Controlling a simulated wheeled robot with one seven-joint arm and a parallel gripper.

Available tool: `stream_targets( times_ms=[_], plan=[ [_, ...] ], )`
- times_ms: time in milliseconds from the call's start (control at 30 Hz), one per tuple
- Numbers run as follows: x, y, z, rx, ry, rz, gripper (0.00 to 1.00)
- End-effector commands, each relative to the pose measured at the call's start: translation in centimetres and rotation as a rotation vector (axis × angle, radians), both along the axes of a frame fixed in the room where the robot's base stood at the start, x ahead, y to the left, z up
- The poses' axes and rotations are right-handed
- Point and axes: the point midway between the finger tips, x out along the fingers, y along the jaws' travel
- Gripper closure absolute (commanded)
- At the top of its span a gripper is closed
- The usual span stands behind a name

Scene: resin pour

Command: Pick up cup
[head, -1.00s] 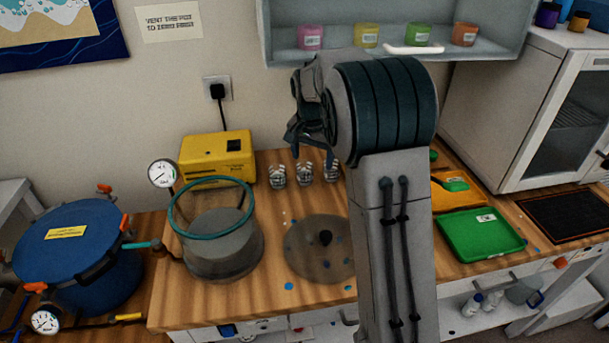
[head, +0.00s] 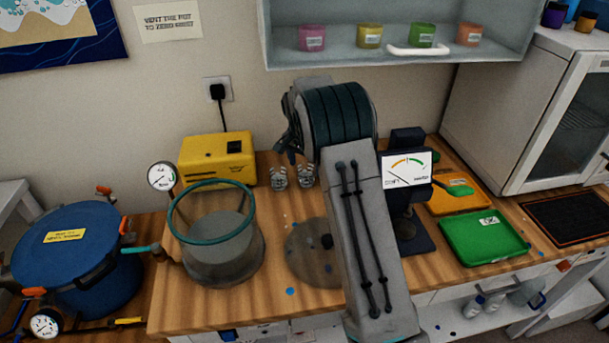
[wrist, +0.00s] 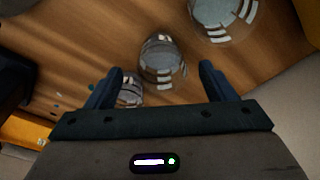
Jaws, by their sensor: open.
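Three clear cups with white stripes stand in a row on the wooden bench. In the head view I see the left cup (head: 278,177) and the middle cup (head: 306,175); my arm hides the right one. In the wrist view the middle cup (wrist: 162,66) lies between and slightly beyond my fingertips, the left cup (wrist: 222,15) is at the top, and the right cup (wrist: 130,92) is beside the left finger. My gripper (wrist: 161,68) is open and empty; it also shows in the head view (head: 288,150), partly hidden by my wrist.
A yellow box (head: 215,160) stands left of the cups. A pot (head: 222,245) with a teal ring and a round lid (head: 305,250) sit in front. A meter (head: 406,170) stands right of my arm. A shelf (head: 390,55) with coloured cups hangs above.

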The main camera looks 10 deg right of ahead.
Motion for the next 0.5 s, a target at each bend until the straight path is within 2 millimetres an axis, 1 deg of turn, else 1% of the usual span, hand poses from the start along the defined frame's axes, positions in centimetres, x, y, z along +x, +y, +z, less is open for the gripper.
stream_targets(
  times_ms=[200,300,400,500],
  plan=[
    [0.6,-0.4,-3.0,0.0,0.004,0.002,0.23],
    [0.7,-0.4,-4.0,0.0,0.002,0.003,0.23],
    [0.8,-0.4,-4.6,0.0,0.0,0.004,0.23],
    [0.8,-0.4,-4.6,0.0,-0.001,0.004,0.23]
  ],
)
